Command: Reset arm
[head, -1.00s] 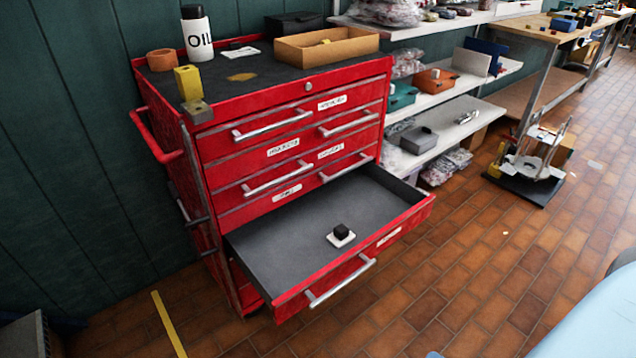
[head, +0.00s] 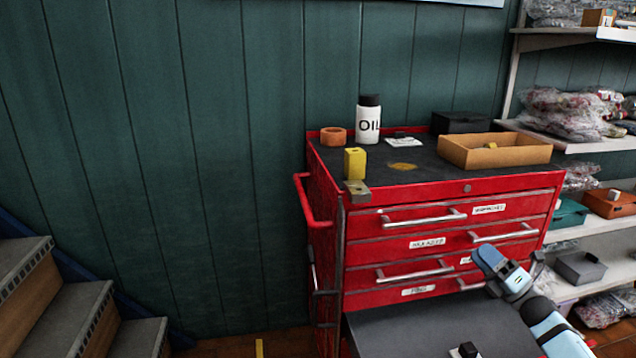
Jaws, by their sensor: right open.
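My right gripper (head: 512,265) comes in from the lower right, in front of the red tool cabinet's drawer fronts (head: 362,250). Its jaws are open and nothing shows between them. It appears above the right part of the pulled-out drawer (head: 395,325); whether it touches the cabinet I cannot tell. A small black block (head: 467,349) on a white piece lies in this drawer, cut by the bottom edge of the view. My left gripper is not in view.
Shelves with bagged parts (head: 560,112) are at right. Steps (head: 75,310) are at lower left. The green wall between is clear.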

